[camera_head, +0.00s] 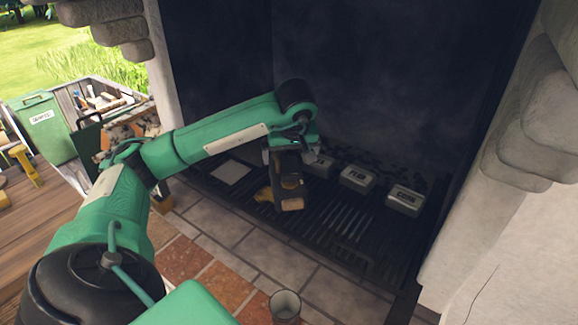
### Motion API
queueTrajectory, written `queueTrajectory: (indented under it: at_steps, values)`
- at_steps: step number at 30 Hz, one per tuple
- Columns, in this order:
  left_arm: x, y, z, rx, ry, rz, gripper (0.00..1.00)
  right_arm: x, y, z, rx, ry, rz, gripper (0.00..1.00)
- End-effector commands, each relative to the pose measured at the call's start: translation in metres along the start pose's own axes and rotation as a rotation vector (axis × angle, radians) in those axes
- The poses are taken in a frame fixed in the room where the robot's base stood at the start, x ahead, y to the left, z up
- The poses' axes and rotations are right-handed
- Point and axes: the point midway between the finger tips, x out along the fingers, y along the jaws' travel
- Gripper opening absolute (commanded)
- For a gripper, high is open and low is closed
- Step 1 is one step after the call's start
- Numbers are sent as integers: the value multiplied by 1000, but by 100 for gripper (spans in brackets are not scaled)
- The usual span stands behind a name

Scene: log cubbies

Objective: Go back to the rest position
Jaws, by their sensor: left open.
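My left arm comes in from the left, green with dark joints, and reaches into the dark fireplace-like recess. My left gripper (287,184) is open and points down above the black grate (345,220). A small tan, log-like piece (292,204) shows at the gripper's lower end; I cannot tell if it touches the fingers. A yellowish-brown piece (264,195) lies just left of the gripper, partly hidden by it. My right gripper is out of view.
Pale labelled blocks stand along the back of the grate: one partly behind my gripper (320,166), one in the middle (357,179) and one at the right (405,200). A flat pale plate (231,172) lies at left. A metal cup (285,305) stands in front on the tiles.

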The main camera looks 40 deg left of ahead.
Motion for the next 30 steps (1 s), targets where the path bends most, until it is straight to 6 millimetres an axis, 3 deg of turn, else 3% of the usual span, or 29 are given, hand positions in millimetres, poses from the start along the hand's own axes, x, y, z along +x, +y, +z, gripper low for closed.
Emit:
queueTrajectory:
  at_steps: [6,23,30]
  values:
    - [-9,0,0,1,1,0,100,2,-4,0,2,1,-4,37]
    - [-10,0,-1,1,0,0,100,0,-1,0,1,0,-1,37]
    - [-44,0,-15,0,1,0,100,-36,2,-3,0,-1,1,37]
